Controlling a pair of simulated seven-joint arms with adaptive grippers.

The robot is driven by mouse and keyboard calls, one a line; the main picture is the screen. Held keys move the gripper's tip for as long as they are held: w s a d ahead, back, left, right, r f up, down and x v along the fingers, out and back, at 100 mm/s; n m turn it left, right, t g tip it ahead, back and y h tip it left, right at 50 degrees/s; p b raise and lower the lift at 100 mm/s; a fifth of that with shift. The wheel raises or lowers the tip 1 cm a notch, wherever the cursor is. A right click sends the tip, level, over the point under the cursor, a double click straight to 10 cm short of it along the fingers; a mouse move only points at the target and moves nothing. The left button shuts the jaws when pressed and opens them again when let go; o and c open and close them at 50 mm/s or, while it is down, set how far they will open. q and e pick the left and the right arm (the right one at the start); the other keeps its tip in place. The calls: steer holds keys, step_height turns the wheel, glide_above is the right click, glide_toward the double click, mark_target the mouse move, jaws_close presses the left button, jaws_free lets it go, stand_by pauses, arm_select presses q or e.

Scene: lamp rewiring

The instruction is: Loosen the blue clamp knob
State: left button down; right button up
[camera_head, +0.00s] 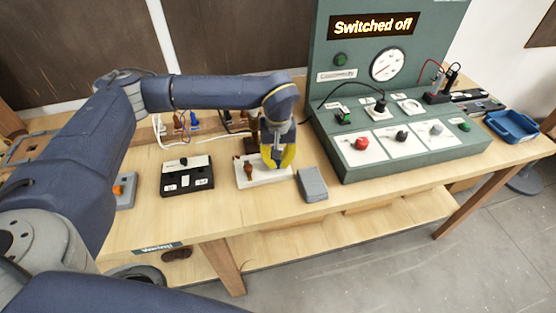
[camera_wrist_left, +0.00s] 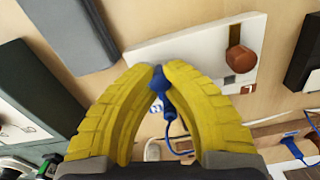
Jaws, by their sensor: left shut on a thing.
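The white block (camera_head: 250,181) lies on the wooden bench, with a brown knob (camera_head: 248,169) on its left part. It also shows in the left wrist view (camera_wrist_left: 205,50), with the brown knob to the right. My left gripper (camera_head: 277,163) points down over the block's right part. Its yellow fingers (camera_wrist_left: 160,72) are closed around a small blue piece, the blue clamp knob (camera_wrist_left: 158,83), at the block's edge. The fingers hide part of the knob. A blue wire (camera_wrist_left: 176,147) shows beneath it. My right gripper is not in view.
A grey block (camera_head: 312,185) lies just right of the white block. A black switch box (camera_head: 187,180) stands to the left. The green test panel (camera_head: 400,160) rises at the right, its sign reading "Switched off". A blue tray (camera_head: 512,126) stands at far right.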

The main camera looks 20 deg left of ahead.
arm_select(q)
steer(key=n, duration=0.4)
steer(key=shift+n, duration=0.3)
steer(key=shift+w+a+n, duration=0.1)
steer(key=shift+n, duration=1.8)
steer(key=c, duration=1.2)
jaws_free()
step_height(320, 180, up, 12)
